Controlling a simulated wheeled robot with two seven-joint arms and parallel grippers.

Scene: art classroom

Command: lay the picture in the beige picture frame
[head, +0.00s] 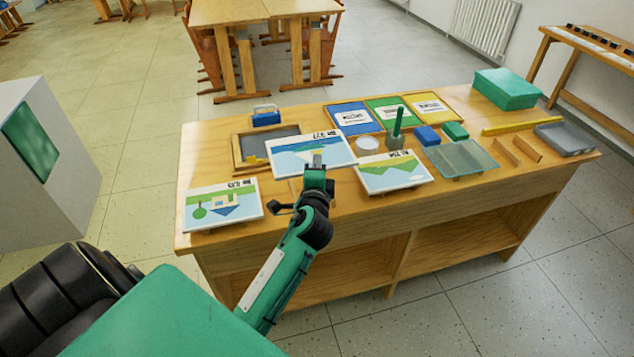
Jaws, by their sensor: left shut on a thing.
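My left gripper (314,168) is shut on the near edge of a picture (300,149) with blue and white shapes and a dark label. The picture appears held above the wooden table and covers part of the beige picture frame (236,154). That frame lies at the table's back left, with a grey inside and a small yellow piece at its front rim. Two other pictures lie near the front edge: one with a house and tree (222,204) at left, one with green hills (394,175) right of my gripper. My right gripper is out of view.
A blue-handled item (266,117) stands behind the frame. Blue, green and yellow trays (352,118) line the back. A white round container (367,145), a green upright tool (398,122), small boxes and a translucent sheet (460,158) crowd the middle right. A green box (506,88) is far right.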

